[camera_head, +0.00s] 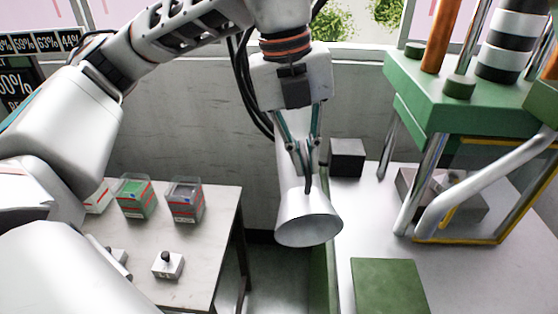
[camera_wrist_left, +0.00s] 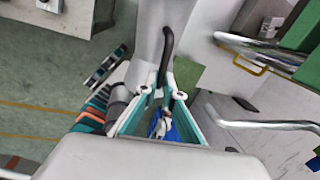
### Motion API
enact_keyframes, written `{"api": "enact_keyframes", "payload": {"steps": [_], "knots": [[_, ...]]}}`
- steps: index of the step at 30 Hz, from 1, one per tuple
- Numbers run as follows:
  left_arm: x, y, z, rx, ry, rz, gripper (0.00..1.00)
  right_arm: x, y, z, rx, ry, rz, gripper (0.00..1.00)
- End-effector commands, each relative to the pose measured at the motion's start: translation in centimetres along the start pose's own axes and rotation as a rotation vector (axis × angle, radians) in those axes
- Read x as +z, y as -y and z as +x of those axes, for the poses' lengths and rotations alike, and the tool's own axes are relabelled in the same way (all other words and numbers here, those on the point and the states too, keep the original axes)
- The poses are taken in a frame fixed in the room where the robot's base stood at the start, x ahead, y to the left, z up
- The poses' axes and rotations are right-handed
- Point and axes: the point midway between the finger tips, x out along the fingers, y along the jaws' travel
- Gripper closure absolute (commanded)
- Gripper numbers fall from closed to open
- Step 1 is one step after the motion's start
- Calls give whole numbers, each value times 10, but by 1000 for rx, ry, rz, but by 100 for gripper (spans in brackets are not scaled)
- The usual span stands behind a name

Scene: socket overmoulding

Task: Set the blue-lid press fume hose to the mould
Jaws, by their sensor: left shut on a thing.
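My left gripper (camera_head: 306,168) points down and is shut on the fume hose's dark handle. The hose (camera_head: 308,222) is a pale grey-white flared hood, held in the air with its wide mouth low, left of the press. In the left wrist view my gripper (camera_wrist_left: 163,95) is on the curved black handle (camera_wrist_left: 168,42), with the pale hood (camera_wrist_left: 150,30) behind. The press (camera_head: 455,90) has a green top and metal posts. The grey block that looks like the mould (camera_head: 468,200) sits under it, partly hidden by a thick bent pipe. No blue lid is clearly seen. My right gripper is out of view.
A green plate (camera_head: 390,285) lies on the pale press table (camera_head: 350,225). A dark box (camera_head: 347,157) stands at its back. A yellow-framed guard (camera_head: 470,241) surrounds the press opening. A side table (camera_head: 215,240) at left holds several bins and a small knobbed block (camera_head: 168,266).

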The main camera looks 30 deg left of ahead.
Motion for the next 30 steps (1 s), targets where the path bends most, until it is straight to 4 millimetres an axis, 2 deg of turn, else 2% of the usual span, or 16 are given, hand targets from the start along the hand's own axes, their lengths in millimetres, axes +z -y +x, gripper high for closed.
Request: {"api": "enact_keyframes", "payload": {"steps": [1, 6, 15, 21, 30], "knots": [[0, 12, 4, -4, 8, -30, 100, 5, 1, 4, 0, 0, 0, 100], [4, 44, 9, -3, 34, -168, 100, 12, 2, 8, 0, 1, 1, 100], [19, 88, 16, -4, 75, -375, 100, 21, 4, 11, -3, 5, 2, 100], [28, 105, 18, -5, 91, -457, 100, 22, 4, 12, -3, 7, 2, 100], [33, 113, 19, -8, 99, -501, 100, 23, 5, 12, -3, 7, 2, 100]]}}
